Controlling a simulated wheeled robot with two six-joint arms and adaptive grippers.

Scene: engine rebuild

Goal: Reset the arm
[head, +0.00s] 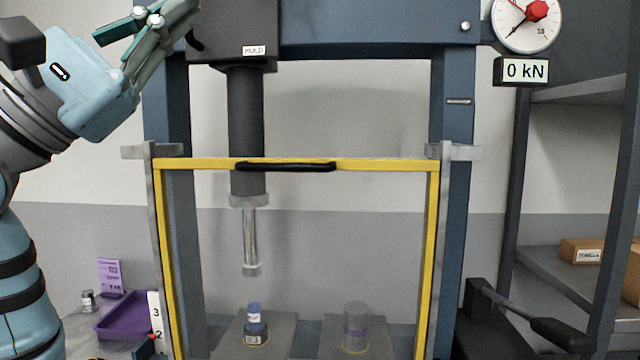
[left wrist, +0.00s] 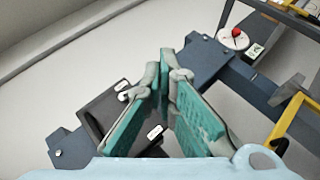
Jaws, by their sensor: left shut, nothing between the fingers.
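My left gripper (head: 146,26) is raised at the upper left in the head view, in front of the press frame's left side. Its fingers point up and to the right, close to the dark ram head. In the left wrist view the gripper (left wrist: 165,85) shows its two green-padded fingers with tips together and nothing between them. My left arm comes in from the left edge. My right gripper is in neither view.
A blue press (head: 455,90) has a yellow-framed clear guard (head: 385,164) with a black handle (head: 285,167). Behind it are a ram (head: 246,130), a blue part (head: 254,318) and a cylinder (head: 355,325). A gauge (head: 526,22), lever (head: 540,325) and shelf stand right; a purple tray (head: 125,320) lies lower left.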

